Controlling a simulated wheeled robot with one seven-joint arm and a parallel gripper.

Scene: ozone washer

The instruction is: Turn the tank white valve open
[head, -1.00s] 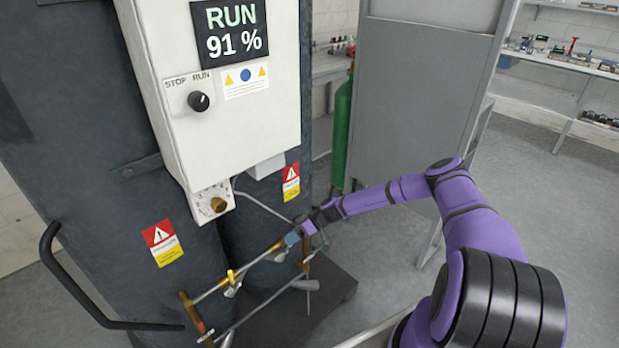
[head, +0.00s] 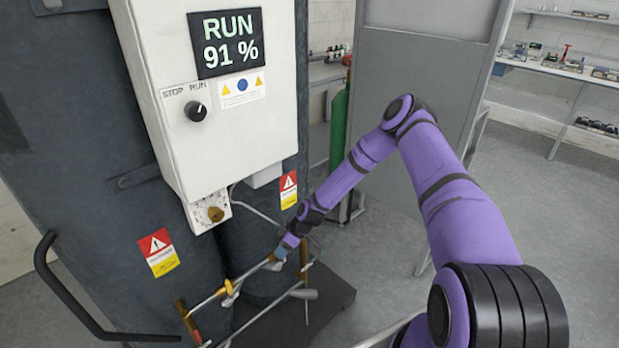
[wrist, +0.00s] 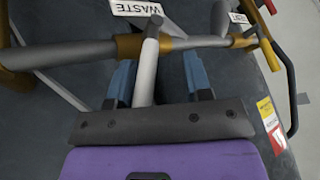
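A pale grey-white valve lever (wrist: 147,72) sticks out from a brass fitting on a pipe (wrist: 190,43) in the wrist view. My gripper (wrist: 158,82) has its two blue fingers apart, one on each side of this lever. The lever lies closer to the left finger; whether it touches is unclear. A white WASTE label (wrist: 136,8) is just behind the lever, and I cannot confirm from a label that this is the tank valve. In the head view my gripper (head: 281,253) is at the brass and grey pipework, and the lever there is mostly hidden by it.
The control box (head: 215,110) reads RUN 91 %. A dark curved handrail (head: 75,295) is at left, a green cylinder (head: 339,125) behind. Floor is clear at right.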

